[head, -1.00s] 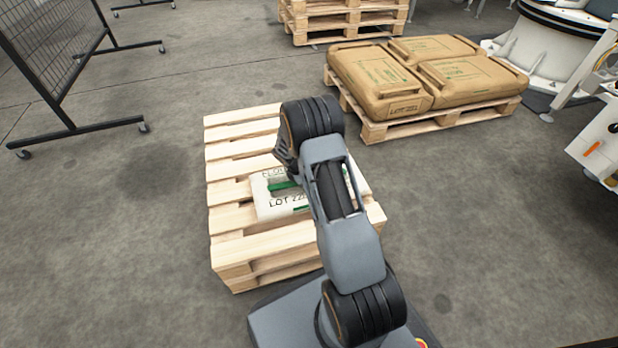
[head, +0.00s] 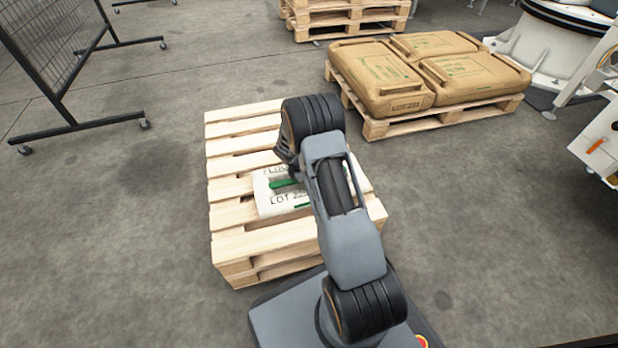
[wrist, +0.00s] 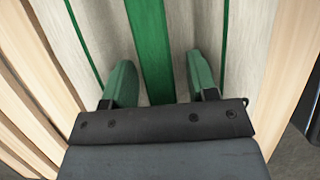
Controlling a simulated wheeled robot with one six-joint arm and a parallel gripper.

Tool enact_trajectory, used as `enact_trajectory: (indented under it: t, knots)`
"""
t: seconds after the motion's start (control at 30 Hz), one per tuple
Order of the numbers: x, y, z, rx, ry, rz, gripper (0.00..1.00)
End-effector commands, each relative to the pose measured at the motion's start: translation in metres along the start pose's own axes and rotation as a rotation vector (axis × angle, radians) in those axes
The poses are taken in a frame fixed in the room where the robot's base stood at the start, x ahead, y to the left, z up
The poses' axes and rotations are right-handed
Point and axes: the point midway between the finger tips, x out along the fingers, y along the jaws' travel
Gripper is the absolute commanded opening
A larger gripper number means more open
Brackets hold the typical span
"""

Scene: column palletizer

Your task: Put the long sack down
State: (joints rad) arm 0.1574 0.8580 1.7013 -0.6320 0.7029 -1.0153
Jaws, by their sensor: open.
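The long sack (head: 284,200) is white with green print. It appears to lie flat on the near pallet (head: 240,222). My arm hides its middle and right part in the head view. In the wrist view the sack (wrist: 185,30) fills the middle, with a broad green stripe running away from me. My gripper (wrist: 160,80) is open, its two green fingers apart over the sack on either side of that stripe. I cannot tell whether the fingertips touch it. In the head view my gripper is mostly hidden behind my arm.
Brown sacks (head: 383,76) lie on another pallet (head: 440,122) at the back right. Stacked empty pallets (head: 350,18) stand behind. A mesh fence (head: 60,45) is at the left, white machinery (head: 560,45) at the right. Slats at the near pallet's far end are bare.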

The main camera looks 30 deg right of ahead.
Motion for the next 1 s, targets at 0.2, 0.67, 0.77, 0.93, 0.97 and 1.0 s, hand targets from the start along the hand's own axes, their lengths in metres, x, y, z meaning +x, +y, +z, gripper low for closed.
enact_trajectory:
  t: [0.2,0.67,0.77,0.93,0.97,1.0]
  knots:
    - [-0.020,0.001,0.002,-0.001,0.000,0.003,0.53]
    - [-0.102,0.000,0.002,-0.001,0.000,0.001,0.53]
    - [-0.113,0.000,0.002,0.000,0.000,0.001,0.53]
    - [-0.134,-0.003,0.004,0.043,0.011,0.008,0.53]
    - [-0.141,-0.006,0.005,0.068,0.018,0.011,0.53]
    - [-0.153,-0.010,0.008,0.113,0.030,0.018,0.53]
